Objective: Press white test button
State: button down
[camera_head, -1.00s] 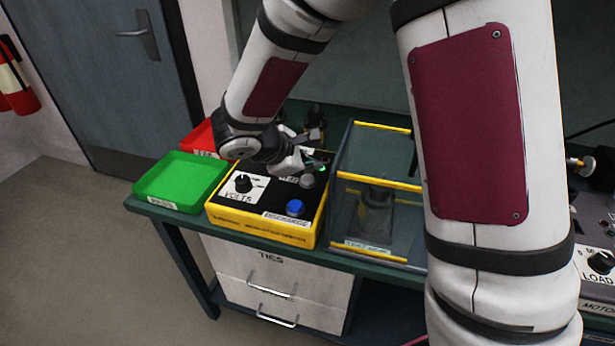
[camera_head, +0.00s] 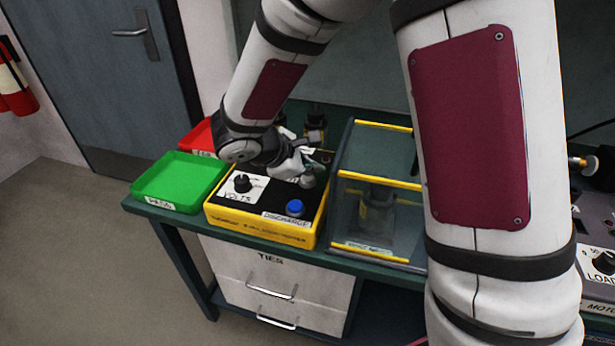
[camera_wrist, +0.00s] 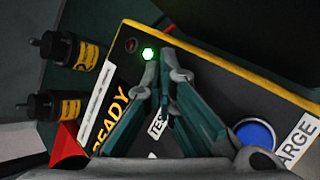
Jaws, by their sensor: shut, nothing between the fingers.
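The white test button (camera_head: 307,181) shows as a pale round cap on the black top of the yellow tester box (camera_head: 262,230), behind the blue button (camera_head: 295,208). My gripper (camera_head: 309,168) is low over the box's back right part, close behind the white button; I cannot tell whether it touches. In the wrist view, my gripper (camera_wrist: 167,65) has its two green-grey fingers shut and empty, tips beside a lit green lamp (camera_wrist: 148,53). The fingers partly cover the TEST label (camera_wrist: 157,127), and I cannot make out the white button there. The blue button also shows (camera_wrist: 255,135).
A green tray (camera_head: 180,181) and a red tray (camera_head: 198,137) stand left of the box. A clear case with yellow edges (camera_head: 378,179) stands close on the right. Dark cylindrical parts (camera_wrist: 58,105) stand beside the box.

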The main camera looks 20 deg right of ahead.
aim_at(310, 179)
jog(key=shift+f+b, duration=0.6)
jog(key=shift+f, duration=0.05)
dwell(0.6)
jog(key=shift+r, duration=0.15)
jog(key=shift+r+p, duration=0.7)
jog(key=shift+r, duration=0.2)
jog(key=shift+r+p, duration=1.7)
jog(key=shift+r, duration=0.85)
